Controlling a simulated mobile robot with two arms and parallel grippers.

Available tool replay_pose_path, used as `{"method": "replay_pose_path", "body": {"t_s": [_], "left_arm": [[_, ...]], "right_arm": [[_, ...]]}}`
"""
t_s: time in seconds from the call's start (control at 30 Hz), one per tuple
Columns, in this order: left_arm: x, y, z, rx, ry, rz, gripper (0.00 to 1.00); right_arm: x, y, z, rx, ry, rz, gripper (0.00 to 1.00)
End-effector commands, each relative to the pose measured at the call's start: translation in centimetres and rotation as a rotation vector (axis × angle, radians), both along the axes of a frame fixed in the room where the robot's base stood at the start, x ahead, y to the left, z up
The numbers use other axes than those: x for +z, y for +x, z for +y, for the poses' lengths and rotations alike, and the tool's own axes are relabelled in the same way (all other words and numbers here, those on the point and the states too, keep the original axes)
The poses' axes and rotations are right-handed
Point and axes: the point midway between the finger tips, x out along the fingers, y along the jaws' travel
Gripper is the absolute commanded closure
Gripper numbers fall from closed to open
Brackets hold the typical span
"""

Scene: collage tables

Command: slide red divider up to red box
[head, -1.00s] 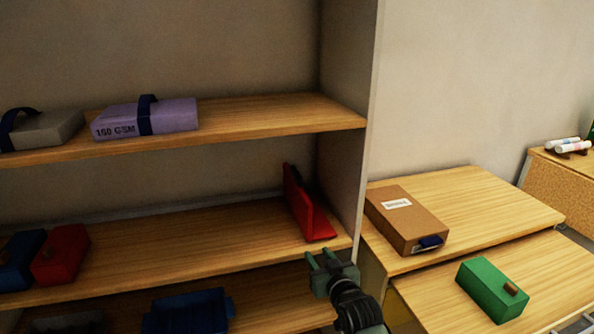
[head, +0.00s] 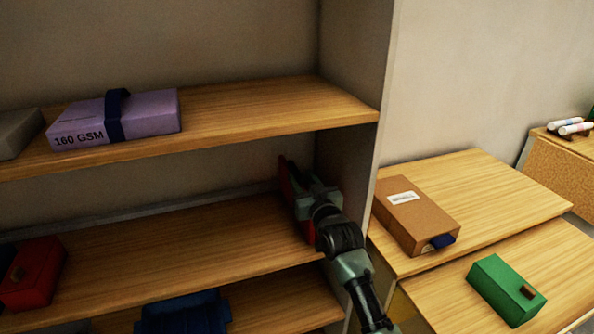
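The red divider (head: 284,178) stands upright at the right end of the middle shelf, mostly hidden behind my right gripper (head: 303,192). The gripper is at the divider's right side, between it and the shelf's side wall, very close to it or touching. Its fingertips are partly hidden, so I cannot tell whether it is open or shut. The red box (head: 38,270) sits at the left of the same shelf, with a wide bare stretch of wood between it and the divider. My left gripper is not in view.
The middle shelf (head: 180,242) is clear between box and divider. A purple pack (head: 155,113) lies on the upper shelf (head: 260,107). A blue bin (head: 185,312) is on the shelf below. A brown box (head: 412,215) and a green box (head: 505,290) lie on tables at right.

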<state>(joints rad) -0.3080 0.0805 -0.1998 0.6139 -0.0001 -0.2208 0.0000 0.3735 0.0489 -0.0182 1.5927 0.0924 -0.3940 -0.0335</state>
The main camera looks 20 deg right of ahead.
Motion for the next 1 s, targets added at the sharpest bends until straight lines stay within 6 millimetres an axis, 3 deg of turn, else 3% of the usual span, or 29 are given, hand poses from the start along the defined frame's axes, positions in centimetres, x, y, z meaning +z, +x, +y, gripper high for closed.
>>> {"method": "replay_pose_path", "body": {"t_s": [0.23,0.6,0.73,1.0], "left_arm": [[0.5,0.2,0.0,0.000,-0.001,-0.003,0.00],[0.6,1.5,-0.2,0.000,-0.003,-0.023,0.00],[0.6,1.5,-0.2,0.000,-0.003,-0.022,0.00],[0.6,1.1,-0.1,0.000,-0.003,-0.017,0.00]], "right_arm": [[0.1,3.0,0.1,0.001,0.000,0.000,0.64],[0.0,3.5,0.1,0.001,0.000,0.000,0.64],[0.0,3.5,0.1,0.001,0.000,0.000,1.00],[0.0,3.5,0.1,0.001,0.000,0.001,1.00]]}}
